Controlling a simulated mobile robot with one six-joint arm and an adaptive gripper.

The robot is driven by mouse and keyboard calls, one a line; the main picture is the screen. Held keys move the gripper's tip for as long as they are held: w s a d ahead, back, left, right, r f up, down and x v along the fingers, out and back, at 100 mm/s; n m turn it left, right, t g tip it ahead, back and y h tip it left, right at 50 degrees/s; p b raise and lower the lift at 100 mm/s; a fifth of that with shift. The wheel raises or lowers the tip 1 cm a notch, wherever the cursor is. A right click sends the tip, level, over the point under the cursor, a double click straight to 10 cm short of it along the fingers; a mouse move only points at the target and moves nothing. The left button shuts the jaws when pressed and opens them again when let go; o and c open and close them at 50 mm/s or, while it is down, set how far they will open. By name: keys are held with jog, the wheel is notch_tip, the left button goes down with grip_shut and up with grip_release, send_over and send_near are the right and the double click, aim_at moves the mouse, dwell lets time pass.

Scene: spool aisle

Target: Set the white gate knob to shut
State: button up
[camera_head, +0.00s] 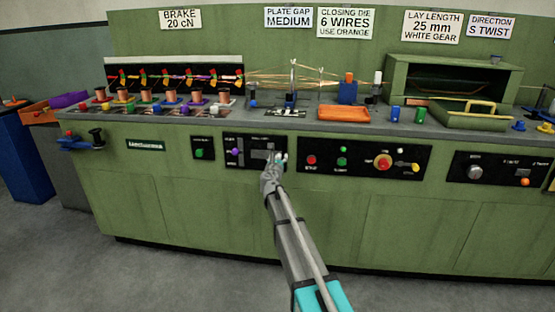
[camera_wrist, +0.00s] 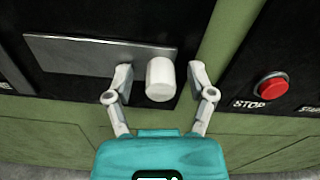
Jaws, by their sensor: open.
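The white gate knob (camera_wrist: 160,79) is a short white cylinder on the black front panel. In the wrist view it stands between the two open fingers of my gripper (camera_wrist: 160,82), with a gap visible on each side. In the head view my gripper (camera_head: 275,160) is at the right end of the panel (camera_head: 240,143) with the purple knob, and the white knob is mostly hidden behind the fingers. Which setting the knob is at cannot be read.
A grey plate (camera_wrist: 95,55) is left of the knob. A red STOP button (camera_wrist: 271,86) is on the panel to the right.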

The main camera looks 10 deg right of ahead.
jog(key=shift+c, duration=0.3)
grip_shut()
jog(key=shift+a, duration=0.1)
jog(key=shift+w+a, duration=0.3)
jog(key=shift+a, duration=0.5)
jog(key=shift+w+a, duration=0.25)
jog(key=shift+a, duration=0.5)
jog(key=shift+o, duration=0.3)
grip_release()
jog(key=shift+s, duration=0.15)
